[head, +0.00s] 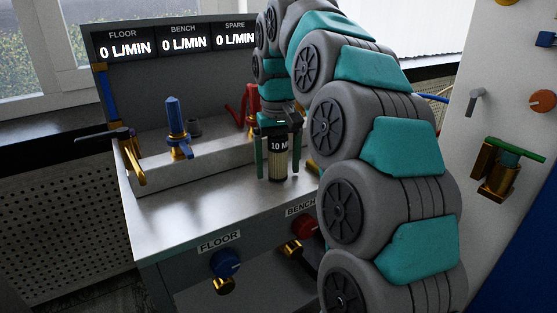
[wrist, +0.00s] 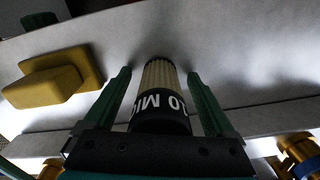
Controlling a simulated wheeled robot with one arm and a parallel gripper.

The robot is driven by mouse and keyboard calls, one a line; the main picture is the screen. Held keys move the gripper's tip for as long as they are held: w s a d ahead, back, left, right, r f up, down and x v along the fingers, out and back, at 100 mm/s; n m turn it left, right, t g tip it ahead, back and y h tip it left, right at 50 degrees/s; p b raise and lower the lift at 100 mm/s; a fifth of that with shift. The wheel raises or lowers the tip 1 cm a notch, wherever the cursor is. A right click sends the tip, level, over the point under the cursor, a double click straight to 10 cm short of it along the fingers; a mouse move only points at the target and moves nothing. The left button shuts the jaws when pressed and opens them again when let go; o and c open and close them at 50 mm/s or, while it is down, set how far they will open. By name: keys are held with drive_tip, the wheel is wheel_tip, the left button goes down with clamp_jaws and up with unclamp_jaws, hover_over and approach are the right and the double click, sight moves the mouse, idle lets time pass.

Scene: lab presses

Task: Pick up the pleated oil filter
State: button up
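The pleated oil filter (head: 278,166) stands upright on the metal bench top in the head view. It has pale pleats and a black band reading "10 M", cut off at the edge. My gripper (head: 278,173) points down over it, with one green finger on each side. In the wrist view the filter (wrist: 160,108) lies between the fingertips of my gripper (wrist: 160,73). The fingers are open, with a narrow gap visible on both sides of the filter. The filter's upper end is hidden by my gripper in the head view.
The metal bench (head: 215,208) carries a raised ledge with a blue valve (head: 178,127) and a brass-coloured tap (head: 130,155) at left. A red fitting (head: 250,108) is behind my gripper. A yellow block (wrist: 52,87) lies left of the fingers in the wrist view. The front-left bench top is clear.

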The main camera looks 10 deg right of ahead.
clamp_jaws()
idle(0.5)
drive_tip(key=shift+s+d+r, duration=0.1)
drive_tip(key=shift+s+r, duration=0.3)
drive_tip(key=shift+r, duration=0.05)
drive_tip(key=s+d+r, duration=0.4)
drive_tip(key=s+r, duration=0.3)
drive_tip(key=s, duration=0.5)
drive_tip(key=shift+s, duration=0.25)
drive_tip(key=shift+r, duration=0.1)
